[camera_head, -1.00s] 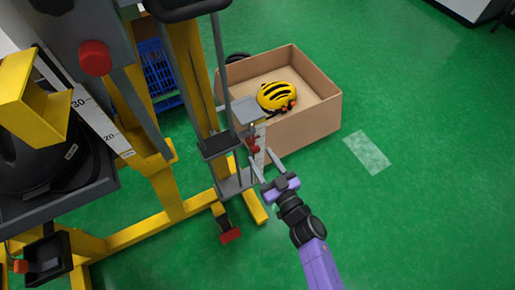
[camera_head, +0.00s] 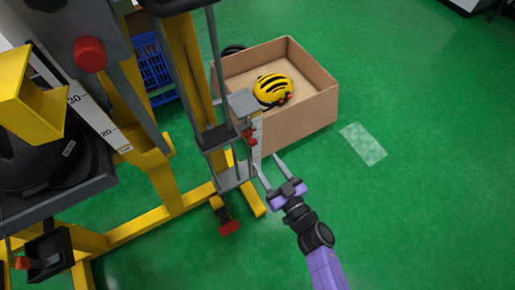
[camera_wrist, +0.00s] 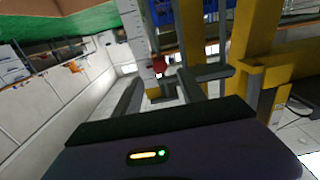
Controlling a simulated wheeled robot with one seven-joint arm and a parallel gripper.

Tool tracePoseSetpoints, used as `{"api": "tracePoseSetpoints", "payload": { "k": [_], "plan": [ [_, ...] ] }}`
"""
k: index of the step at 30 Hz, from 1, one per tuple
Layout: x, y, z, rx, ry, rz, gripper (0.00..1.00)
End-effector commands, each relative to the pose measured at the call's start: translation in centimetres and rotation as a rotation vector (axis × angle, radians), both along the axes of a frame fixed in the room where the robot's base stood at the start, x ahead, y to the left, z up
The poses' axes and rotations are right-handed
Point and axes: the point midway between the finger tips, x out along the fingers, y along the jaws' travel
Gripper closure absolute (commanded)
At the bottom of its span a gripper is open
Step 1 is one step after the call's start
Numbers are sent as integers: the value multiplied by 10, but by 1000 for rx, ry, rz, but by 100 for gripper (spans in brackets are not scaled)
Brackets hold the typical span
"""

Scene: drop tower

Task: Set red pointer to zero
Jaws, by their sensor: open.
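The small red pointer (camera_head: 249,136) sits beside a narrow white scale strip (camera_head: 257,142) on the drop tower's front, near a grey bracket. My gripper (camera_head: 267,161) is open and empty, just below and right of the pointer and apart from it in the head view. In the wrist view the red pointer (camera_wrist: 159,66) shows ahead, between the two fingers (camera_wrist: 160,82) and beyond their tips. The white scale (camera_wrist: 133,25) rises above it there. The mark the pointer stands at is too small to read.
The yellow tower frame (camera_head: 172,185) with grey rods stands at left, its foot reaching near my gripper. A cardboard box (camera_head: 300,120) with a yellow helmet (camera_head: 273,90) lies behind. A red-ended part (camera_head: 229,227) sits low on the frame.

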Motion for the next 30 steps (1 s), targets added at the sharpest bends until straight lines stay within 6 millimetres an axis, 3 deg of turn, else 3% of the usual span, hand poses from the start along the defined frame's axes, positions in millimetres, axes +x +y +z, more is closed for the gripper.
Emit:
{"api": "tracePoseSetpoints", "payload": {
  "k": [15, 27, 30],
  "plan": [
    [56, 38, 0, 1, -3, 1, 52],
    [63, 43, 0, 0, 0, 0, 52],
    [63, 43, 0, 0, 0, 0, 70]
  ]
}}
